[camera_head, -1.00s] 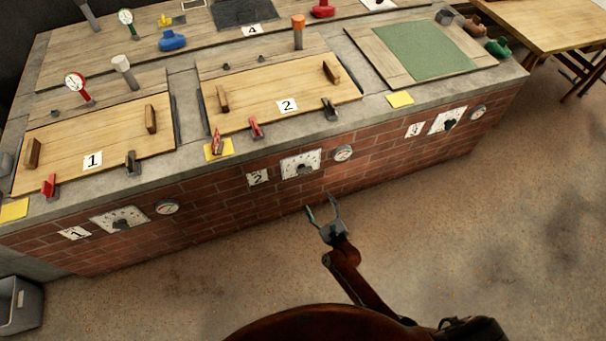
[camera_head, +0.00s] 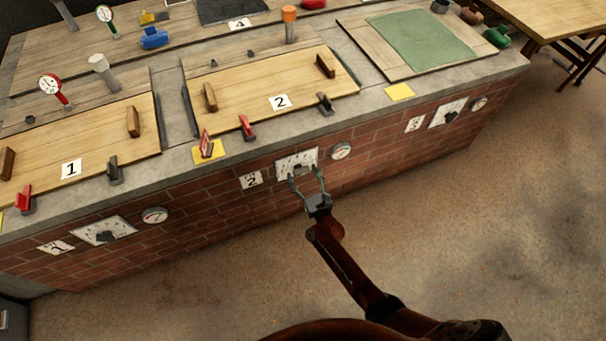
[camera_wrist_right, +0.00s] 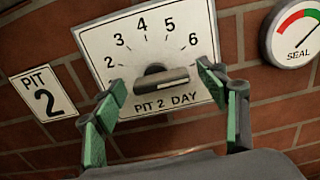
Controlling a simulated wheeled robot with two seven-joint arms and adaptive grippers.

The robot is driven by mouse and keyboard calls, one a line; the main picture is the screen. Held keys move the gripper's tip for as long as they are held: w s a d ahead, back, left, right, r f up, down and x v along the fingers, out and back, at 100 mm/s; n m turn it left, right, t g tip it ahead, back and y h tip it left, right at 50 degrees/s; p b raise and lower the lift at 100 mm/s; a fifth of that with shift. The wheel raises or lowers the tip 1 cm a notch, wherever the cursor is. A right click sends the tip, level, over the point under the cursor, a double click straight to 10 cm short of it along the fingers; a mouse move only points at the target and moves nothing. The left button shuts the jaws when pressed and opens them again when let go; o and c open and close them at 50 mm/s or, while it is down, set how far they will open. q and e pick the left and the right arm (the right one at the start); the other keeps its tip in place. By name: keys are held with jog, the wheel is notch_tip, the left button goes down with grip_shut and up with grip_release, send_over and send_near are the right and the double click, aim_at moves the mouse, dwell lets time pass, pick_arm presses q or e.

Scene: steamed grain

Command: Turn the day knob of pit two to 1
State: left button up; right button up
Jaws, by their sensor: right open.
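The pit two day dial (camera_head: 284,164) is a white plate on the brick front, beside the "2" label (camera_head: 251,180). In the right wrist view the plate (camera_wrist_right: 110,45) reads "PIT 2 DAY", with numbers 2 to 6 visible; the 1 is not visible. Its dark grey knob (camera_wrist_right: 153,80) has a bar lying nearly level; I cannot tell which end points. My right gripper (camera_head: 306,174) is open in front of the dial. In the wrist view its green-padded fingers (camera_wrist_right: 160,85) stand on either side of the knob, apart from it. My left gripper is not in view.
A seal gauge (camera_wrist_right: 295,35) is right of the dial; it also shows in the head view (camera_head: 341,151). Red clamps (camera_head: 247,127) and a grey clamp (camera_head: 325,104) sit on the ledge above. The floor (camera_head: 450,240) in front is clear.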

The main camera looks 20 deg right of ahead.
jog(key=shift+c, duration=0.2)
jog(key=c, duration=1.1)
